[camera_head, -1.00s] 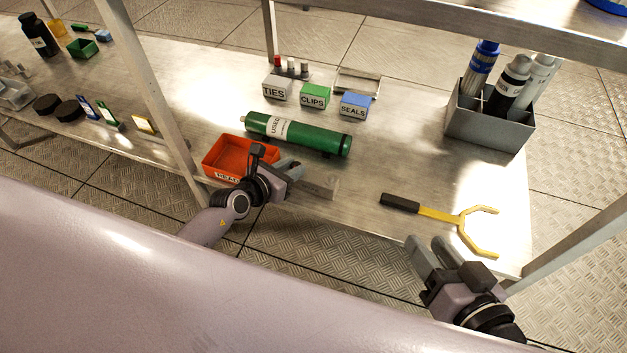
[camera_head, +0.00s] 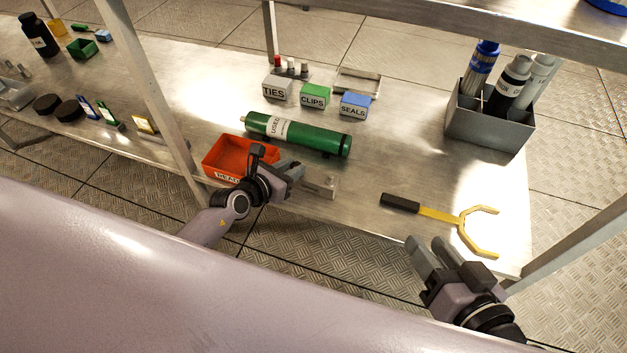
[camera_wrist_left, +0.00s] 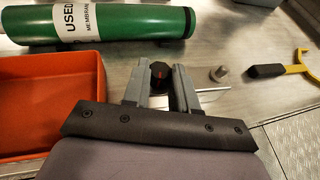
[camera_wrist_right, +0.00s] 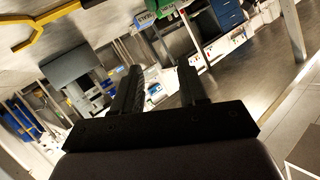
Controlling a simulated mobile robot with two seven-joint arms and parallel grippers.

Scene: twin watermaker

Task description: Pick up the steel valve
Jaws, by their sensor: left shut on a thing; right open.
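My left gripper (camera_head: 293,172) is at the shelf's front edge, just right of the red bin. In the left wrist view its fingers are shut on a small dark piece with a red mark (camera_wrist_left: 160,75). A small steel knob-shaped piece, which looks like the steel valve (camera_wrist_left: 218,73), stands upright to the right of the fingers, apart from them. It also shows in the head view (camera_head: 331,180) on a flat metal plate (camera_head: 318,190). My right gripper (camera_head: 428,258) is open and empty in front of the shelf, below the yellow wrench.
The red bin (camera_head: 225,160) and green cylinder (camera_head: 298,135) lie close to my left gripper. A yellow wrench (camera_head: 440,214) lies at right. Small labelled boxes (camera_head: 315,97) and a grey holder with tubes (camera_head: 487,130) stand behind. A shelf post (camera_head: 150,95) rises at left.

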